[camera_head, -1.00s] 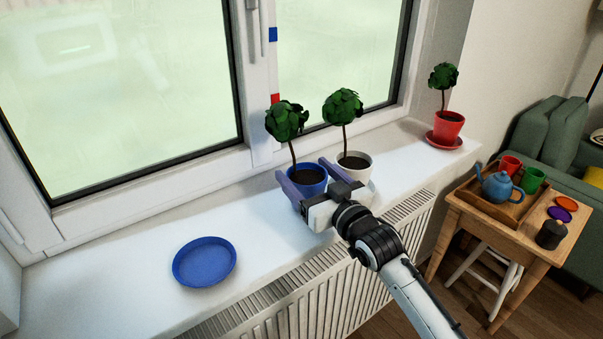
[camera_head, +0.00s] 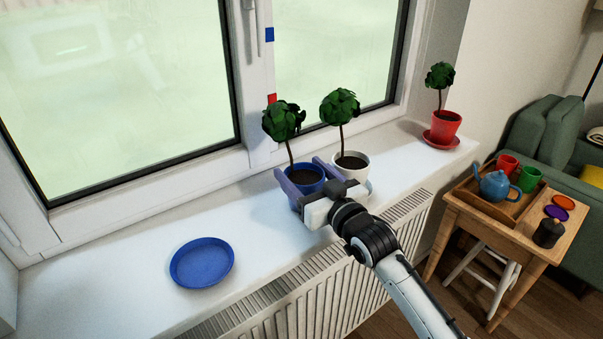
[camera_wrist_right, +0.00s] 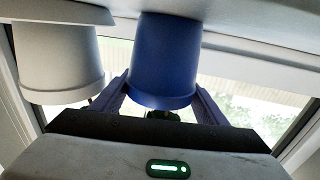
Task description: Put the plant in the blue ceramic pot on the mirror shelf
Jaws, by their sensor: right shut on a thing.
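The plant in the blue ceramic pot (camera_head: 305,179) is a small round-topped tree (camera_head: 284,122) on a thin stem, upright on the white windowsill. My right gripper (camera_head: 307,176) is shut on the blue pot, one finger on each side. In the right wrist view, which appears upside down, the blue pot (camera_wrist_right: 165,60) sits between the purple fingers of the gripper (camera_wrist_right: 162,100). Its base appears to meet the sill. My left gripper is not in view. I cannot see a mirror shelf.
A similar plant in a white pot (camera_head: 352,168) stands close on the right, near the right finger. An empty blue saucer (camera_head: 202,263) lies left on the windowsill (camera_head: 110,275). A red-potted plant (camera_head: 445,127) stands far right. A side table (camera_head: 487,231) holds a tray and teapot.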

